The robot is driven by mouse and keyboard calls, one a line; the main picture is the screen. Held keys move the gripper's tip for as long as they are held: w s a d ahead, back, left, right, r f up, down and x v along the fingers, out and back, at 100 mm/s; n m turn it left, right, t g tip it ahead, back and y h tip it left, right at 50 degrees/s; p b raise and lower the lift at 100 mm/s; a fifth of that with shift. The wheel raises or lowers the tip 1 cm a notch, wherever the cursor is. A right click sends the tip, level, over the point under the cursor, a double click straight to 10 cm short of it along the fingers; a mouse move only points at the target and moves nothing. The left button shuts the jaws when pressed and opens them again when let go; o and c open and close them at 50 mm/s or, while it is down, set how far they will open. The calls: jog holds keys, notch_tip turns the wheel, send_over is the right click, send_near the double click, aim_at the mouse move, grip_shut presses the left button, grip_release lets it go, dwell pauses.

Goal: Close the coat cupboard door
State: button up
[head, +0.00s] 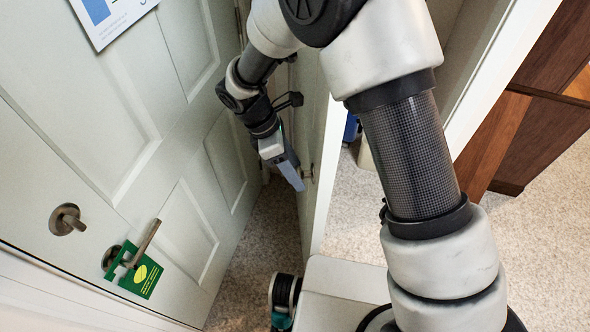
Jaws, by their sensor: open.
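The coat cupboard door seems to be the white door (329,175) in the middle, standing open and seen nearly edge-on. A small lever handle (307,173) sits on its left face. My gripper (292,178) hangs just left of that face, close to the handle, with its fingers pointing down. It is open, and I see nothing held in it. I cannot tell whether a finger touches the handle or the door. My arm hides the upper part of the door and its hinge side.
A white panelled door (150,150) with a lever, a green hanger sign (140,276) and a notice (108,14) fills the left. A white frame post (500,70) and brown wooden furniture (535,125) stand right. Speckled carpet (245,255) shows between the doors.

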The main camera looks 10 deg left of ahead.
jog(key=shift+d+f, duration=0.15)
jog(key=shift+f, duration=0.1)
grip_shut()
